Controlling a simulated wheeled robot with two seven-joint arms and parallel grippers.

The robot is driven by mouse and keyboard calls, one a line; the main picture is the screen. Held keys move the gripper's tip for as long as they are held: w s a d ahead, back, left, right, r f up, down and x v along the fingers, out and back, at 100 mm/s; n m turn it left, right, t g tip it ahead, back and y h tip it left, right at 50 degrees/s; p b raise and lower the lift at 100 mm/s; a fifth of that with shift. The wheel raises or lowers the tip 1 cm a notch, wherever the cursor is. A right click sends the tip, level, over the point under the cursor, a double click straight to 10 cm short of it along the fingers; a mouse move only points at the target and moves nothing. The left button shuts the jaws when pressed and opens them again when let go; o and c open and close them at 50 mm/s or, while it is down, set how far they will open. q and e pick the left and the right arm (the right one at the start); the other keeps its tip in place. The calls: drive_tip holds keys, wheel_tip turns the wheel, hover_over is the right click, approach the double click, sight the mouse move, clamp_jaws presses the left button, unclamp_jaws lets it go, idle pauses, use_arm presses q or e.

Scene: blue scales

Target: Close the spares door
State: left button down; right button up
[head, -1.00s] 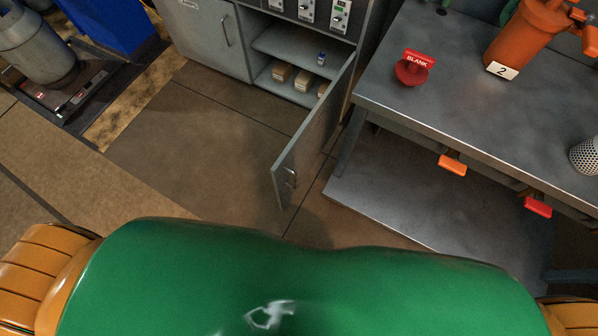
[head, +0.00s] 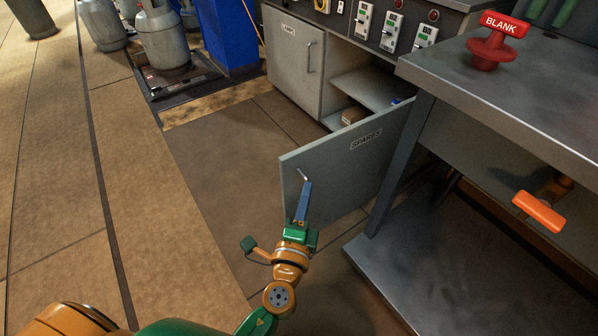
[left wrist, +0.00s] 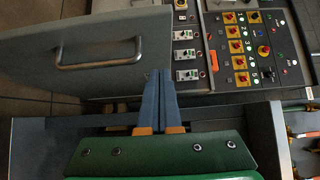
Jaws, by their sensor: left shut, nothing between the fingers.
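The spares door (head: 335,165) is a grey panel labelled SPARES, standing open from the lower cabinet (head: 365,92). A small metal handle (head: 302,174) is near its free edge. My left gripper (head: 307,184) has its blue fingers together and empty, at the door's labelled face by the handle; I cannot tell if they touch. In the left wrist view a grey door panel (left wrist: 40,40) with a bar handle (left wrist: 110,52) fills the upper left, and the shut fingers (left wrist: 161,75) point up beside it. My right gripper is not in view.
A steel bench (head: 500,90) with a red BLANK knob (head: 492,50) stands right of the door. Its lower shelf (head: 440,260) and an orange handle (head: 539,211) are close by. A closed cabinet door (head: 294,60) is left of the opening. Floor left of the door is clear.

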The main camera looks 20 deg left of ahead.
sight(303, 159)
use_arm(q)
drive_tip(key=w, duration=0.1)
drive_tip(key=w+a, duration=0.1)
drive_tip(key=w, duration=0.1)
drive_tip(key=w+a, duration=0.1)
drive_tip(key=w, duration=0.1)
drive_tip(key=shift+w+a+p, duration=0.1)
drive_tip(key=shift+a+p, duration=0.15)
drive_tip(key=shift+p, duration=0.05)
drive_tip(key=shift+w+a, duration=0.3)
drive_tip(key=shift+a, duration=0.1)
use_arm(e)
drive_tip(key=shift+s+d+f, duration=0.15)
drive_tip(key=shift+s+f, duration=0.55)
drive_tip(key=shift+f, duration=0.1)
